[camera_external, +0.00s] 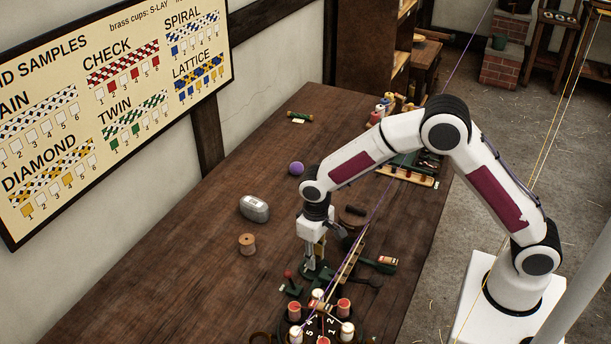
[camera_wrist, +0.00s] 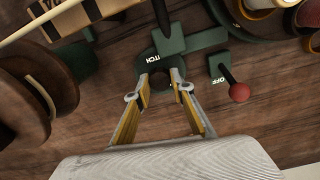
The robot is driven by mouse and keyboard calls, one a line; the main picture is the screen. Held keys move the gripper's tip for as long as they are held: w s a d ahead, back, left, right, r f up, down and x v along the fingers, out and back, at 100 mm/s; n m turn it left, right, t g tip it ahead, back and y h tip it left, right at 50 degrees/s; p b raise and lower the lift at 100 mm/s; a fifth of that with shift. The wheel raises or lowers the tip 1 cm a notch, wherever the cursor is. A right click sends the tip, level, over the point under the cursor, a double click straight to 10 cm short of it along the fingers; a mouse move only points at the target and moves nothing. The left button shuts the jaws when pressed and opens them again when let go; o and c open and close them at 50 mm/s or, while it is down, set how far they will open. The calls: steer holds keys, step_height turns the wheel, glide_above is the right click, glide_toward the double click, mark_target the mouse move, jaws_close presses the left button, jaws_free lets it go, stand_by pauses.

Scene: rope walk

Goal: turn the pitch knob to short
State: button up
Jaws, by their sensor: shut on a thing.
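The pitch knob (camera_wrist: 152,61) is a dark green round piece on the table, with white letters of its label partly showing in the wrist view. In the outside view its green base (camera_external: 325,273) shows just below my gripper (camera_external: 312,265). In the wrist view my gripper (camera_wrist: 161,88) points down with its two yellow-padded fingers on either side of the knob, shut on it. The knob's pointer and the "short" mark cannot be made out.
A red-balled lever (camera_wrist: 239,92) marked OFF stands close beside the knob. The round braiding plate (camera_external: 335,325) with bobbins is in front. Taut strands pass close by.

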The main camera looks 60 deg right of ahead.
steer(key=shift+m, duration=1.9)
steer(key=o, duration=1.1)
steer(key=shift+r, duration=0.1)
steer(key=shift+r, duration=3.7)
steer(key=shift+n, duration=0.3)
